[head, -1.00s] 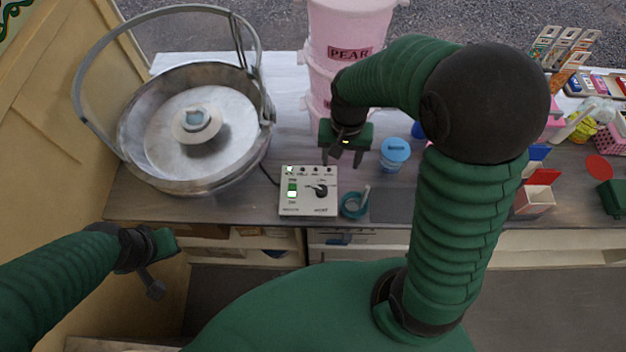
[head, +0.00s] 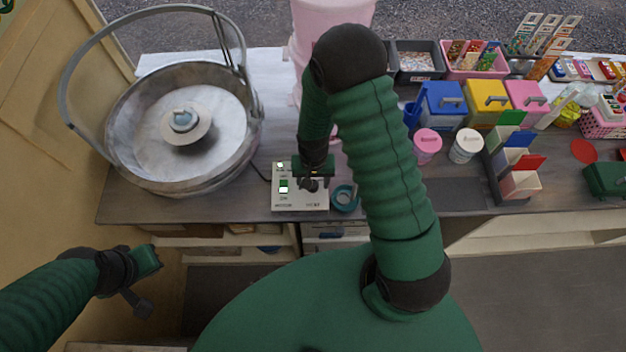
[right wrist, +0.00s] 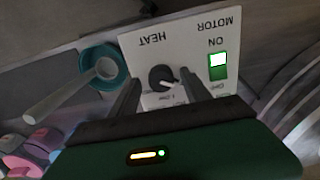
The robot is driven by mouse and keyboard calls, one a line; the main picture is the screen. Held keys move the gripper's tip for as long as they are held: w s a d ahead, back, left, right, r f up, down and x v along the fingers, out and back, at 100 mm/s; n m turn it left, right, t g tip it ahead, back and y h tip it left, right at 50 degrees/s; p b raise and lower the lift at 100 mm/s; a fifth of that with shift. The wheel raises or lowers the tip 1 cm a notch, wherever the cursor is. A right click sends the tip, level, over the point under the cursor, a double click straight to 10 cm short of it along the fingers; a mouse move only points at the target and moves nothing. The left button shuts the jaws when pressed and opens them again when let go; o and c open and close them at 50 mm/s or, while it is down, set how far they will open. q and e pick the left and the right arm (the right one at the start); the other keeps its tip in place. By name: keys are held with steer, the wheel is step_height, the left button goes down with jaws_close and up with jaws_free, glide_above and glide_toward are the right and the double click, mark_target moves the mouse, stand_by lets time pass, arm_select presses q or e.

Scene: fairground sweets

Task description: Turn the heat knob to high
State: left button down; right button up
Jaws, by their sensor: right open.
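The white control box (head: 287,202) stands near the front edge of the counter. Its black heat knob (right wrist: 160,77) shows in the right wrist view, below the upside-down word HEAT, its pale pointer toward the lower right there. My right gripper (head: 312,182) is over the box and partly hides the knob in the head view. In the right wrist view its two fingers (right wrist: 160,82) are apart, one on each side of the knob; contact is not clear. The lit green motor switch (right wrist: 218,66) reads ON. My left gripper (head: 142,302) hangs off the counter, at lower left; its jaw opening is unclear.
A large metal floss bowl (head: 185,170) with a raised hoop stands left of the box. Pink and white lidded tubs (head: 427,147) stand farther right.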

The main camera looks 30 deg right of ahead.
steer(key=shift+a+r, duration=0.1)
steer(key=shift+a, duration=0.1)
steer(key=c, duration=0.7)
steer(key=shift+d, duration=0.1)
jaws_close()
